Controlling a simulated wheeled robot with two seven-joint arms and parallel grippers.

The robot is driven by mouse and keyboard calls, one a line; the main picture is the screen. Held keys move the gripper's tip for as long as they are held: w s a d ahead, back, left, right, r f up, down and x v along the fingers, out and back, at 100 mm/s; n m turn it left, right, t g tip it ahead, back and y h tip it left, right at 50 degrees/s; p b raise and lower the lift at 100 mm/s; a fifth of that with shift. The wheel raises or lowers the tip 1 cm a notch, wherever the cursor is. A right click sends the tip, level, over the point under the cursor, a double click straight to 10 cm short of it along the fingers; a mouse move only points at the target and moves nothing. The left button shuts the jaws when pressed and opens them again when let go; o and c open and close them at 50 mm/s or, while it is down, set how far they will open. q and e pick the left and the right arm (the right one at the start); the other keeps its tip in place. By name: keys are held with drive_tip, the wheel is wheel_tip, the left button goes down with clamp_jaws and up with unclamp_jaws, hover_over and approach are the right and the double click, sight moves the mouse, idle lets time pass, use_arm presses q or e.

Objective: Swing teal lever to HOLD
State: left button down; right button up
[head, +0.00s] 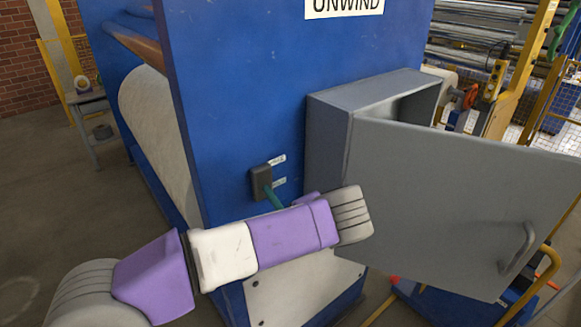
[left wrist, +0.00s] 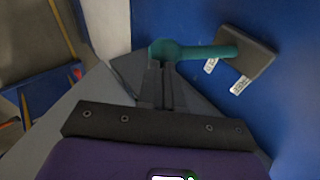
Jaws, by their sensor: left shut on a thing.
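The teal lever (head: 273,197) comes out of a dark pivot block (head: 261,182) on the blue machine panel. In the head view it slants down and to the right, and its far end is hidden behind my left arm. In the left wrist view the lever (left wrist: 207,52) runs from the block (left wrist: 249,53) to its rounded end. My left gripper (left wrist: 161,72) is shut on that end. My right gripper is not in view.
A grey cabinet (head: 325,150) with its door (head: 440,200) swung open stands close to the right of the lever. An UNWIND sign (head: 343,6) is above. A white roll (head: 150,130) is at the left. Yellow rails (head: 545,265) stand at the lower right.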

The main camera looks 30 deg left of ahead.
use_arm(q)
drive_tip(key=shift+f, duration=0.2)
drive_tip(key=w+d+p+v, duration=0.1)
drive_tip(key=p+v, duration=0.3)
drive_tip(key=v, duration=1)
drive_tip(key=shift+w, duration=0.15)
drive_tip(key=shift+d, duration=0.1)
drive_tip(key=w+d+f+m+g+h, duration=0.1)
drive_tip(key=d+f+g+h, duration=0.1)
drive_tip(key=f, duration=0.8)
drive_tip(key=w+d+f+g+h, duration=0.1)
drive_tip(key=d+f+h, duration=0.1)
drive_tip(key=f, duration=0.9)
drive_tip(key=w+d+f+m+g+h, duration=0.1)
drive_tip(key=w+d+f+g+h, duration=0.15)
drive_tip(key=f, duration=0.75)
drive_tip(key=s+a+f+n+h+b, duration=0.1)
drive_tip(key=s+f+n, duration=0.4)
drive_tip(key=f, duration=0.8)
drive_tip(key=s+a+f+n+h+b, duration=0.1)
drive_tip(key=s+f+n+h, duration=0.2)
drive_tip(key=s+f, duration=0.6)
wheel_tip(320, 180, down, 5)
drive_tip(key=n, duration=0.2)
drive_tip(key=shift+a+f+n, duration=0.2)
drive_tip(key=shift+a+n, duration=0.1)
drive_tip(key=shift+a, duration=0.1)
